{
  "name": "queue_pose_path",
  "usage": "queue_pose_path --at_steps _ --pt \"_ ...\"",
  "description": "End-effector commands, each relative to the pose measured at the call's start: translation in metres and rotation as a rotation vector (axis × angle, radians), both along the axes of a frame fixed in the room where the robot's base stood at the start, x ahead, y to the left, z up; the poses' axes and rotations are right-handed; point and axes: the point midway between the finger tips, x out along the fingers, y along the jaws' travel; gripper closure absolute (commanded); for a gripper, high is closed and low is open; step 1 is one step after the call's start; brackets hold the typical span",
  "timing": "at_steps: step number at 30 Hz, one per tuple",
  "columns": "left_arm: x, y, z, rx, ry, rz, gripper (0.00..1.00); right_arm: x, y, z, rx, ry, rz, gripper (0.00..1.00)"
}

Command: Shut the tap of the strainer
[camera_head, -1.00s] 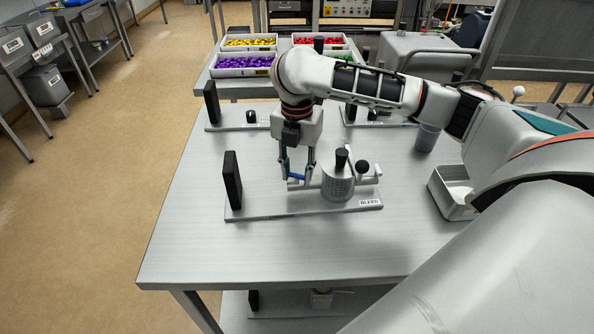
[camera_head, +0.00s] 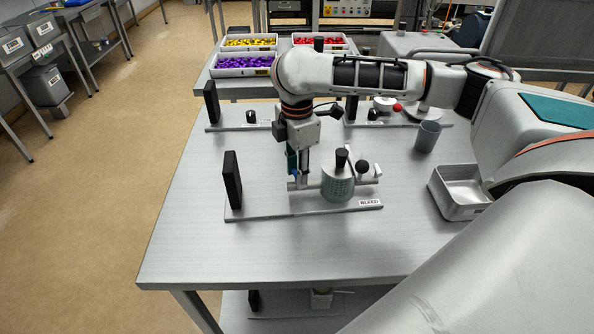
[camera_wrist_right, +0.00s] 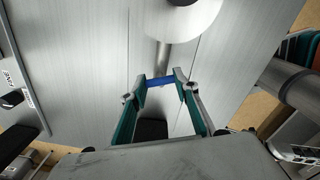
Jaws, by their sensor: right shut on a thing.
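The strainer (camera_head: 337,187), a grey perforated pot with a black knob on top, stands on a labelled base plate (camera_head: 270,214) on the table. A short pipe runs from its left side, and the pot and pipe (camera_wrist_right: 162,58) also show in the right wrist view. The tap's blue handle (camera_wrist_right: 160,81) sits at this pipe. My right gripper (camera_head: 294,180) points down at the pipe's left end, and its fingers (camera_wrist_right: 160,84) are shut on the blue handle. In the head view the fingers largely hide the handle. My left gripper is out of view.
A black upright plate (camera_head: 232,180) stands left of the gripper on the same base. A metal tray (camera_head: 460,205) and a grey cup (camera_head: 427,136) are to the right. Other fixtures stand behind. The table's front is clear.

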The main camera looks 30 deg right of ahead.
Motion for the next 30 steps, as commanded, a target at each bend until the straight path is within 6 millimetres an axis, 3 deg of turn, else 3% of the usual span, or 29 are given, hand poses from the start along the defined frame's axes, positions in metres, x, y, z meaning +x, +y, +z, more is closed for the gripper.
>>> queue_pose_path --at_steps 13,30 --pt "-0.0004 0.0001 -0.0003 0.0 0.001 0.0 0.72 0.0003 0.0001 0.0005 0.001 -0.001 -0.292 0.92" --pt "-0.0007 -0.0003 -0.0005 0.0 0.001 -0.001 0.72 0.0002 0.0002 0.0002 0.001 0.0 -0.365 0.91"
